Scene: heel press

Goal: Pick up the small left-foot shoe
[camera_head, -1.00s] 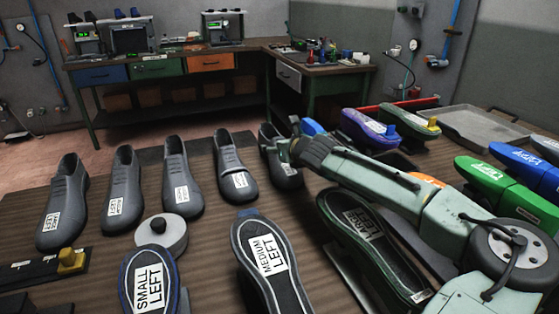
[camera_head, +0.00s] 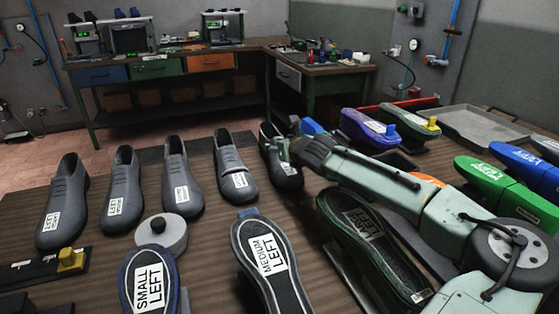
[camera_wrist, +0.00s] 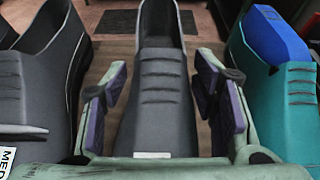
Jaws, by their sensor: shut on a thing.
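My gripper (camera_head: 287,146) is at the right-hand end of the back row of dark grey shoes. It is shut on the end dark grey shoe (camera_head: 279,172), across its upper. In the wrist view this shoe (camera_wrist: 158,92) stands between the two finger pads, its opening away from me. Its white label is too small to read in the head view and only its edge shows in the wrist view. The sole form marked SMALL LEFT (camera_head: 151,282) is at the front left. Part of the gripped shoe is hidden by my gripper.
Several similar grey shoes (camera_head: 176,176) stand to the left. A round grey weight (camera_head: 170,233) sits nearby. A teal shoe (camera_wrist: 262,105) is close on the right.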

